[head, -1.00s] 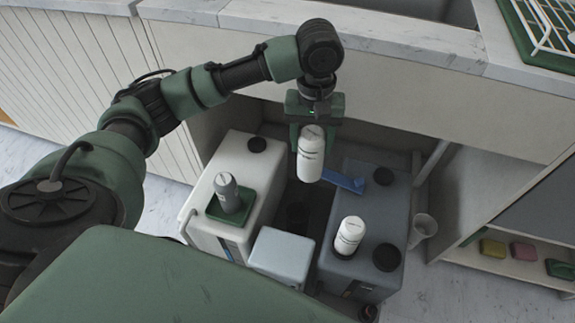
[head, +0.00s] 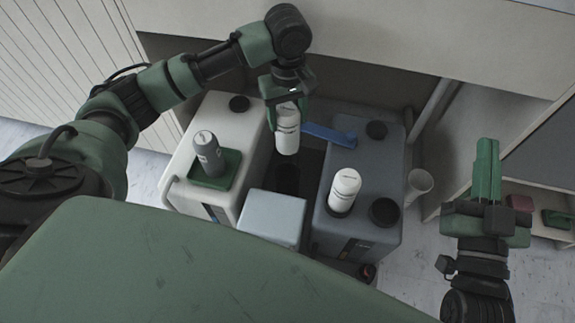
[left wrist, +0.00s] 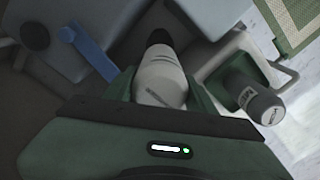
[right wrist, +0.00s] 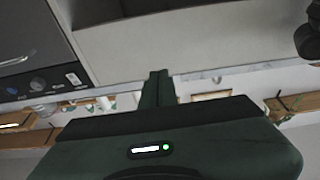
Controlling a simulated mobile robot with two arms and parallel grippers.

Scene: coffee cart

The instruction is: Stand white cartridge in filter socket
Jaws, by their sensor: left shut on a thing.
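My left gripper (head: 284,108) is shut on a white cartridge (head: 287,134), held upright above the dark gap between the white and grey tanks. The cartridge also shows between the fingers in the left wrist view (left wrist: 160,78). A dark round opening, seemingly the filter socket (head: 287,178), lies below the cartridge in the gap. The cartridge's lower end appears clear of it. A second white cartridge (head: 344,190) stands on the grey tank. My right gripper (head: 487,170) is shut and empty at the right, away from the tanks; its fingers are together in the right wrist view (right wrist: 158,88).
A grey cartridge (head: 207,150) stands on a green tray (head: 228,171) on the white tank (head: 187,196). A blue lever (head: 328,135) juts beside the held cartridge, near the grey tank (head: 372,165). A pale box (head: 271,218) stands in front of the gap. A cup (head: 419,184) is at right.

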